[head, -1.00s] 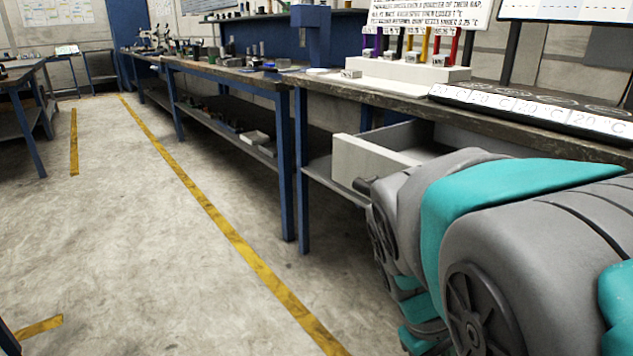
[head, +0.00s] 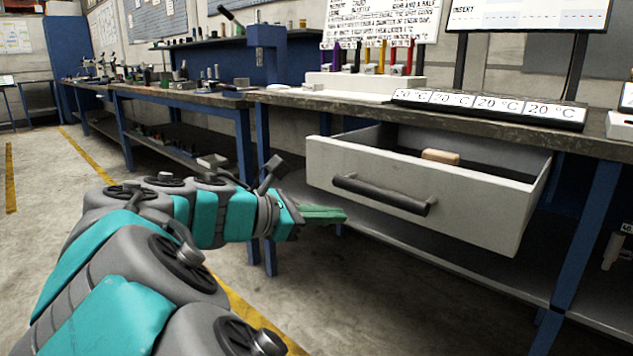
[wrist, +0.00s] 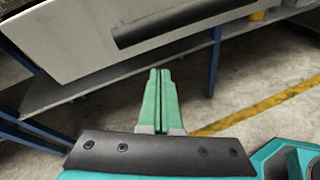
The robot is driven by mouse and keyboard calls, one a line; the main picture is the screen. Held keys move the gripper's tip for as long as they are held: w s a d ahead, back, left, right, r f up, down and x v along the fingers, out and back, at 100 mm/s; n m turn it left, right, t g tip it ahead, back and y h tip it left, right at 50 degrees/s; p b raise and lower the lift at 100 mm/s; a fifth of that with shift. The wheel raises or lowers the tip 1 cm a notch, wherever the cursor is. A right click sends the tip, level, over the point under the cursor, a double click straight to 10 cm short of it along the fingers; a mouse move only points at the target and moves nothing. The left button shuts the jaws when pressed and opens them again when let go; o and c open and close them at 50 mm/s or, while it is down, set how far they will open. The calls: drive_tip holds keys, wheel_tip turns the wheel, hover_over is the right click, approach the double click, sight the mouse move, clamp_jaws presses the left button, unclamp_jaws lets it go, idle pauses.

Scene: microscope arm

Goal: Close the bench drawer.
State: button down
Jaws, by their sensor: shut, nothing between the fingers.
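The bench drawer (head: 480,212) is pulled out under the bench top, with its white front facing me. A dark bar handle (head: 382,194) runs across its front. In the wrist view the drawer front (wrist: 85,38) and its handle (wrist: 180,20) fill the upper part. My gripper (head: 343,214) is shut and empty, with its green fingers together, below and left of the handle. In the wrist view my gripper (wrist: 160,72) points toward the drawer's lower edge. Whether the fingertips touch the drawer I cannot tell; a gap seems to show.
A tan block (head: 440,156) lies inside the drawer. The bench top (head: 300,97) carries a white rack (head: 365,86) and a heating strip (head: 490,107) with temperature labels. A lower shelf (head: 450,262) and blue legs (head: 578,255) stand below. The floor at left is clear.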

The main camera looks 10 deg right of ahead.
sight(326, 167)
drive_tip(key=w+a+r+n+t+h, duration=0.1)
drive_tip(key=a+r+n+t, duration=0.15)
drive_tip(key=a, duration=0.35)
drive_tip(key=w+a+r+n+t, duration=0.2)
drive_tip(key=a+n, duration=0.2)
drive_tip(key=a, duration=0.2)
drive_tip(key=b+x, duration=0.3)
drive_tip(key=x, duration=1)
drive_tip(key=shift+w+d, duration=0.2)
drive_tip(key=shift+d, duration=0.15)
drive_tip(key=shift+r, duration=0.1)
